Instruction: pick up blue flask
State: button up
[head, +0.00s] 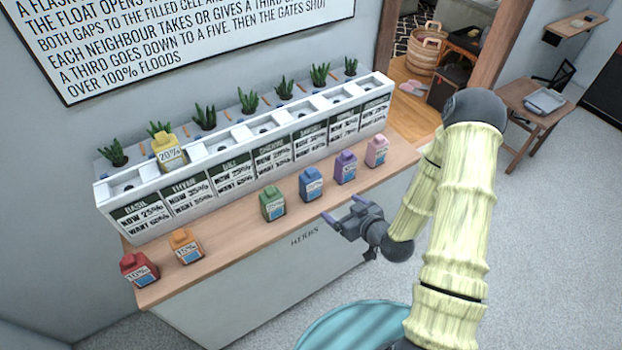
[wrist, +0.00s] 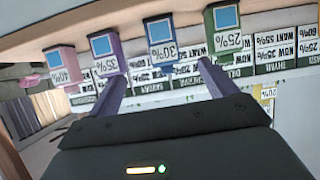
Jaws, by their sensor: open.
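The blue flask (head: 311,184) stands upright on the wooden counter in front of the white planter, between a green and a purple flask. In the wrist view the blue flask (wrist: 161,52), labelled 30%, appears upside down, beyond and between my two fingers. My gripper (head: 343,209) is open and empty at the counter's front edge, to the right of and in front of the blue flask, apart from it. Its purple fingers (wrist: 158,75) point toward the flask row. Nothing hides the flask in the head view.
The green flask (head: 272,203) stands left of the blue one; the purple flask (head: 345,167) and pink flask (head: 376,151) stand right. Orange (head: 186,246) and red (head: 139,270) flasks are farther left. A yellow flask (head: 168,151) sits in the planter (head: 241,190) behind.

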aim_at(315, 187)
jog(key=shift+a+r+t, duration=0.2)
jog(key=shift+t, duration=0.1)
jog(key=shift+w+f+b, duration=0.1)
jog(key=shift+f+b, duration=0.05)
jog(key=shift+b, duration=0.3)
jog(key=b, duration=0.2)
jog(key=w+b, duration=0.1)
jog(key=b, duration=0.2)
jog(key=shift+w+a+f, duration=0.1)
jog(key=shift+a+f, duration=0.15)
jog(key=b, duration=0.2)
jog(key=shift+w+a+f+b, duration=0.1)
jog(key=shift+w+b, duration=0.05)
jog(key=shift+b, duration=0.15)
jog(key=b, duration=0.4)
jog(key=shift+a+f, duration=0.15)
jog(key=shift+a, duration=0.1)
jog(key=x, duration=0.3)
jog(key=p+x, duration=0.1)
jog(key=x, duration=0.5)
jog(key=shift+w+a+r, duration=0.1)
jog(key=shift+a+r, duration=0.05)
jog(key=shift+r, duration=0.1)
jog(key=shift+w+a+f, duration=0.15)
jog(key=shift+w, duration=0.1)
